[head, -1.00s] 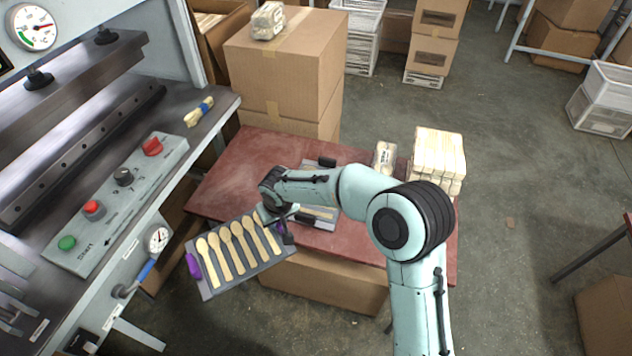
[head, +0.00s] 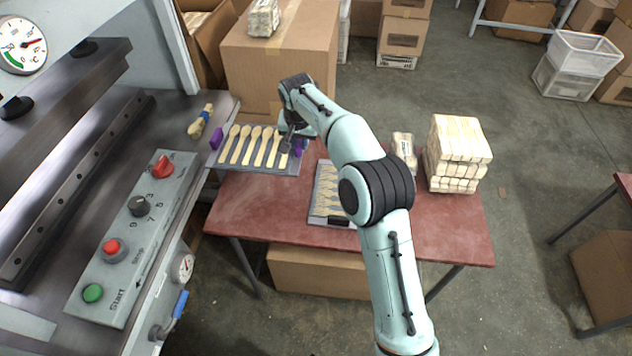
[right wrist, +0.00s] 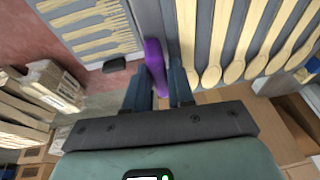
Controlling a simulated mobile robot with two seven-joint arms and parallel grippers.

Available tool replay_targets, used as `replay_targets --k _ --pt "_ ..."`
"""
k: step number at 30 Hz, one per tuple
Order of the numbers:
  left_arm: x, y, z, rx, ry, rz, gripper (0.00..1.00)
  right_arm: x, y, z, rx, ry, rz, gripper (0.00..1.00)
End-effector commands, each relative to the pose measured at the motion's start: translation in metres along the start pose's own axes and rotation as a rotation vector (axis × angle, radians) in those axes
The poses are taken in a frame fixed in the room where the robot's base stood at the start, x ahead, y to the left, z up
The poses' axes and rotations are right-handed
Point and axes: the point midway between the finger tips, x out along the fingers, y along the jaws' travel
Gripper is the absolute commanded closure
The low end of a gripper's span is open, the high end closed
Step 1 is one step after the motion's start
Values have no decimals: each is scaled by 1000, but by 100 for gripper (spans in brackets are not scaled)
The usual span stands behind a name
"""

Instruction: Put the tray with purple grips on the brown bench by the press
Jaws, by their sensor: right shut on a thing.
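The grey tray with purple grips (head: 258,167) carries several wooden spoons in a row. In the head view it is at the back left of the reddish-brown bench (head: 262,208), with its left end close to the press (head: 130,250). My right gripper (head: 293,146) is shut on the tray's right purple grip, which also shows in the right wrist view (right wrist: 154,67) between the fingers. I cannot tell whether the tray touches the bench. My left gripper is out of view.
A second tray with black grips (head: 319,213), holding wooden pieces, lies mid-bench, partly behind my arm. Stacked wooden bundles (head: 458,150) and a small pack (head: 404,150) stand at the bench's right. A large cardboard box (head: 275,60) stands behind. The bench's front left is bare.

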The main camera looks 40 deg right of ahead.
Motion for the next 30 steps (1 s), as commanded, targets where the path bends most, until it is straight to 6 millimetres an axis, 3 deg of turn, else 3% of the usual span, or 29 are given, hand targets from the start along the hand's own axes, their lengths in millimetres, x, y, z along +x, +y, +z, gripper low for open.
replay_targets --k 3,9,17,25,30 --pt "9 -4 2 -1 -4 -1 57 35 3 11 -2 -3 2 100" --pt "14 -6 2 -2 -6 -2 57 81 6 24 -3 -2 1 100" --pt "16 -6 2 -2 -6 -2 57 106 8 30 -2 1 -1 100" --pt "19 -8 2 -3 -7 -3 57 149 11 42 -3 0 0 100" --pt "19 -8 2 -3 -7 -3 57 159 11 44 -2 2 -2 100"
